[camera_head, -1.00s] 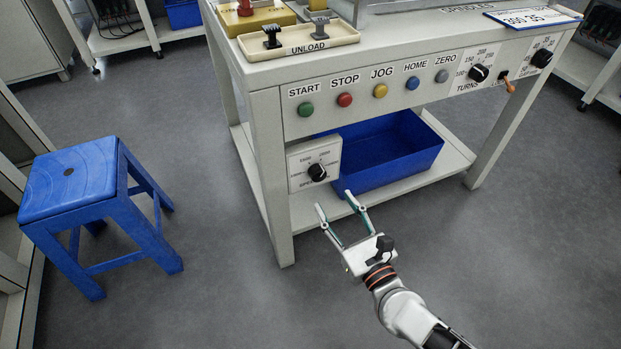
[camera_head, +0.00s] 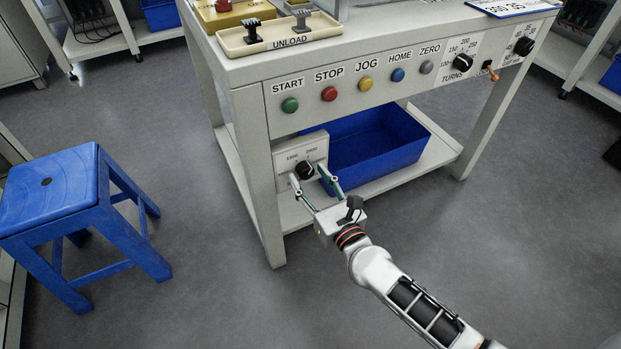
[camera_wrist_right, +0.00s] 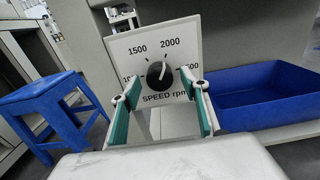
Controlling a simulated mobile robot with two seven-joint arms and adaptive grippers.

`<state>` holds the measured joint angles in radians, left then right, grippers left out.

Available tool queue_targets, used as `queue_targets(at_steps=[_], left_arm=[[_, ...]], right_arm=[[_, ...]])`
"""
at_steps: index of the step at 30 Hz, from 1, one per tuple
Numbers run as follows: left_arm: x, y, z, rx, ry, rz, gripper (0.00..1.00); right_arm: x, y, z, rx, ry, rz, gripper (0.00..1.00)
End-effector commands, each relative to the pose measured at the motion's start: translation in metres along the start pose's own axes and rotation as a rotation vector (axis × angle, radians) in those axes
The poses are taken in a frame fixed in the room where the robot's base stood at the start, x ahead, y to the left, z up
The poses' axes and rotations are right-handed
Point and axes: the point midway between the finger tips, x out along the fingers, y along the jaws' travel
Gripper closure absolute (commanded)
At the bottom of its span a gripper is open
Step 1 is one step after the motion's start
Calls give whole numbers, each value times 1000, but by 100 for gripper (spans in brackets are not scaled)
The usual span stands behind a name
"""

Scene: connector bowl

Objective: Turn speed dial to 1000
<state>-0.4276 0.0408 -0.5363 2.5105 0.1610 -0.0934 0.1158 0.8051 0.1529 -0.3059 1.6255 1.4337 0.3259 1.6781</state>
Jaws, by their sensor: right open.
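The black speed dial (camera_head: 305,170) sits on a pale panel (camera_head: 284,153) under the bench, at its left leg. In the right wrist view the dial (camera_wrist_right: 158,75) has a white mark pointing up and slightly right, toward the 2000 label. The labels 1500 and 2000 show clearly; those at the sides are partly hidden by the fingers. My right gripper (camera_head: 308,174) is open, with its fingertips in front of the panel, one on each side of the dial. I cannot tell whether they touch it. My left gripper is not in view.
A blue bin (camera_head: 375,150) stands on the lower shelf just right of the dial panel. The bench leg (camera_head: 262,185) is close on the left. Start (camera_head: 290,105) and other buttons line the bench front above. A blue stool (camera_head: 70,205) stands at the left on open floor.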

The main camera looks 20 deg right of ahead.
Motion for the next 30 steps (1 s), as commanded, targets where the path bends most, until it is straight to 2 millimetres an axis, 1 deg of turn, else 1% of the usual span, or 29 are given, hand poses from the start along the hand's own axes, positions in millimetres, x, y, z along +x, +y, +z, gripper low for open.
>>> queue_targets(at_steps=[1,2,3,5,6,14,20,26,30], left_arm=[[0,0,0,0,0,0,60],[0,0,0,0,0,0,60],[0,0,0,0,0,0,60],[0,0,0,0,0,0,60],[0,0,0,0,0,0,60],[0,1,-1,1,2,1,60],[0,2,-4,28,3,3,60],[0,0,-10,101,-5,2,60],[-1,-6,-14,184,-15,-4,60]], right_arm=[[0,0,0,0,0,0,55],[0,0,0,0,0,0,58],[0,0,0,0,0,0,68],[0,0,0,0,0,0,84],[0,0,0,-1,0,0,93],[0,0,0,-9,0,0,93],[0,0,2,-70,-2,1,93],[1,0,5,-203,-5,0,93],[2,0,6,-328,-5,0,93]])
